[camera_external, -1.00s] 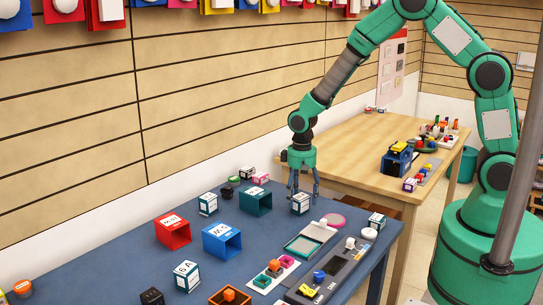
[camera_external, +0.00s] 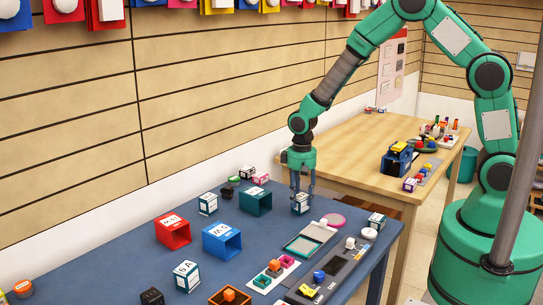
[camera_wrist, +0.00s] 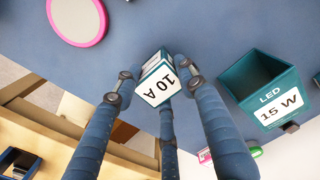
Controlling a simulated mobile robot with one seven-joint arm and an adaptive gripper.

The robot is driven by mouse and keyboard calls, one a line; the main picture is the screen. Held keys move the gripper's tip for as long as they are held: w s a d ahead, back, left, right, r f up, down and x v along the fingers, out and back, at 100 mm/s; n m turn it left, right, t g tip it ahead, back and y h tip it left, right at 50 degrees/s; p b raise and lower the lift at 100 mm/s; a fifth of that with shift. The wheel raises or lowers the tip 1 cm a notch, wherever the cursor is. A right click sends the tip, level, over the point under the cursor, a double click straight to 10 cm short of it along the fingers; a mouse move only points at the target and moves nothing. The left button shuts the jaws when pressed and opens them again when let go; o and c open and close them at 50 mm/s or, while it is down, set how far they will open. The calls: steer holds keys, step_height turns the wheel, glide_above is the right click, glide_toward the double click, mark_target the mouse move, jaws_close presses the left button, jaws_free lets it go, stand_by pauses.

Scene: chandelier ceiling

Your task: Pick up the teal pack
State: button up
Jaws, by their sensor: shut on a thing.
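The teal pack (camera_external: 300,204) is a small box with white label faces and teal edges. It stands on the blue table, in front of and to the right of the teal bin. In the wrist view the pack (camera_wrist: 157,79) shows a white label reading "10 A". My gripper (camera_external: 302,194) points down over it, with its fingers around its upper part. In the wrist view my gripper (camera_wrist: 158,84) has blue fingers closed on the pack from several sides. The exact contact points are partly hidden.
A teal open bin (camera_external: 256,202) marked "LED 15 W" in the wrist view (camera_wrist: 268,95) stands nearby. Blue (camera_external: 222,241) and red (camera_external: 173,231) bins are farther left.

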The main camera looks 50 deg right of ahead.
mark_target(302, 196)
steer(key=shift+r, duration=0.1)
steer(key=shift+r, duration=0.45)
steer(key=r, duration=0.1)
steer(key=r+p, duration=0.1)
steer(key=shift+s+r, duration=0.2)
steer(key=shift+r, duration=0.2)
steer(key=s+d+p, duration=0.1)
steer(key=s, duration=0.4)
steer(key=s+p, duration=0.1)
steer(key=s, duration=0.4)
steer(key=s+d+r, duration=0.1)
steer(key=s, duration=0.4)
steer(key=shift+s+d+p, duration=0.2)
steer(key=shift+d+p, duration=0.1)
steer(key=shift+p, duration=0.1)
steer(key=w+d+r+m+p, duration=0.1)
steer(key=w+d+m, duration=0.1)
steer(key=w+d, duration=0.8)
steer(key=w+d+m, duration=0.2)
steer(key=w+d, duration=0.4)
steer(key=d, duration=0.8)
steer(key=d+m+p, duration=0.1)
steer(key=d+m, duration=0.2)
steer(key=d, duration=2.6)
steer(key=shift+w+d+f, duration=0.15)
steer(key=shift+w+f, duration=0.15)
steer(key=shift+w, duration=0.1)
